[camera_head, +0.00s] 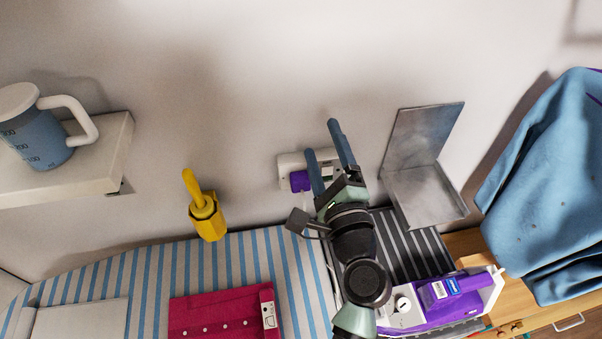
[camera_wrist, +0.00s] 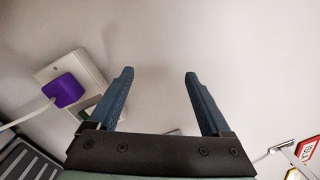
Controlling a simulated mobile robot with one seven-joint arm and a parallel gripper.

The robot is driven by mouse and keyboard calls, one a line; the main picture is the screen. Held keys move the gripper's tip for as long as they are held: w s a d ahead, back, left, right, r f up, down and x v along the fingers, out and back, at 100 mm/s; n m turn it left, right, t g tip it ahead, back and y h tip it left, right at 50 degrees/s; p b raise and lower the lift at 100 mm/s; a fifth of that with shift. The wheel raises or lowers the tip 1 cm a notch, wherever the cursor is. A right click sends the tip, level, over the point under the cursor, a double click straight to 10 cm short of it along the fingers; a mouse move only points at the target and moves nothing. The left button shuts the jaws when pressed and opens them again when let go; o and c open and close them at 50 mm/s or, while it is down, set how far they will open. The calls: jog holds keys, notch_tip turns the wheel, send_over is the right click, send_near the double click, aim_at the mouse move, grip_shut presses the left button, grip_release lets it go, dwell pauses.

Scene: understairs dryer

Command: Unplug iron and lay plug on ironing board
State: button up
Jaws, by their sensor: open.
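A purple plug (camera_head: 300,181) sits in a white wall socket (camera_head: 288,160) above the ironing board. In the wrist view the purple plug (camera_wrist: 64,91) is at the left with a white cord, in the white socket plate (camera_wrist: 88,68). My gripper (camera_head: 322,142) is open and empty near the wall, its two blue fingers (camera_wrist: 158,75) apart. The plug lies outside the fingers, to their left. The purple and white iron (camera_head: 447,298) rests at the right end. The striped ironing board (camera_head: 235,258) spans the lower part of the head view.
A folded crimson cloth (camera_head: 228,312) lies on the board. A yellow holder (camera_head: 207,216) is near the wall. A metal bracket (camera_head: 425,190) stands right of my gripper. A shelf with a jug (camera_head: 40,140) is at left; a blue cloth (camera_head: 550,190) hangs at right.

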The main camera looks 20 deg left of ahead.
aim_at(302, 187)
jog(key=s+f+m, duration=0.3)
jog(key=f+m, duration=0.3)
jog(key=f, duration=0.1)
jog(key=s+f+m+p, duration=0.1)
jog(key=s+f+m, duration=0.2)
jog(key=f+m, duration=0.3)
jog(key=shift+s+d+f+m+g+h, duration=0.3)
jog(key=shift+d+f+h, duration=0.1)
jog(key=shift+f, duration=0.5)
jog(key=shift+w, duration=0.1)
jog(key=shift+b+x, duration=1.05)
jog(key=shift+x, duration=3.45)
grip_shut()
jog(key=shift+p+v, duration=0.6)
jog(key=shift+v, duration=2.4)
